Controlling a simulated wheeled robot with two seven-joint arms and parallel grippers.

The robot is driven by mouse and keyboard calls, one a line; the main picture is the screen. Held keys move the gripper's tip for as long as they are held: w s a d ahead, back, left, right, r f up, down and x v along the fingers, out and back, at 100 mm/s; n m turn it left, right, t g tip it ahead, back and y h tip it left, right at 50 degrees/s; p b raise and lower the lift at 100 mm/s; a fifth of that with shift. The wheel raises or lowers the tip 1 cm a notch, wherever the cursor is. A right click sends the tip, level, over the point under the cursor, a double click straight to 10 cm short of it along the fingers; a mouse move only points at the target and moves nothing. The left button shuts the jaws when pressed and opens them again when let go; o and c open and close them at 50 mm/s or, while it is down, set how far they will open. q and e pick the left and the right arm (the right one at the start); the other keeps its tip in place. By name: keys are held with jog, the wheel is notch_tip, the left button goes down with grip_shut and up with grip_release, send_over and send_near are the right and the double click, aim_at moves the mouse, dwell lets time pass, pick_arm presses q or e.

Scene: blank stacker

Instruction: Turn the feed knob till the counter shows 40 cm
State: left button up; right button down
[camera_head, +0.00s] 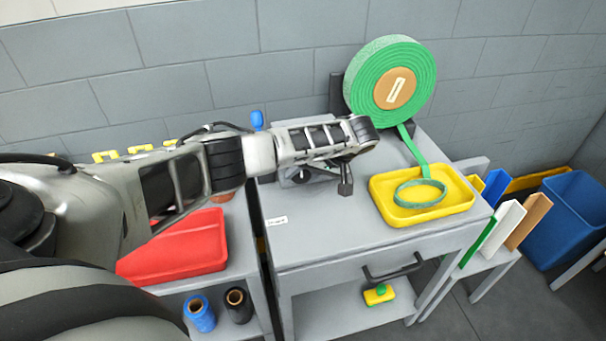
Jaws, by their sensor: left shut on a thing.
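My left arm comes in from the left and bends down over the back of the grey table (315,232). My left gripper (343,184) is small and dark here, low beside a dark feed device (301,177). It is shut on what seems to be the feed knob, which the hand and arm mostly hide. I cannot make out a counter or any reading. A big green roll (418,85) stands upright behind, its green strip (411,145) running down to a loop (421,184) in a yellow tray (388,208). My right gripper is not in view.
A red tray (205,252) and blue (199,314) and black (238,305) spools are at left. A drawer handle (393,268) juts from the table front. Coloured boards (508,222) and a blue bin (575,220) stand at right. The table's front middle is clear.

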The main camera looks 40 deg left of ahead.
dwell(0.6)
pick_arm(q)
jog(key=o, duration=1)
jog(key=v, duration=1.6)
jog(key=shift+w+d+f, duration=0.2)
jog(key=shift+w+f, duration=0.05)
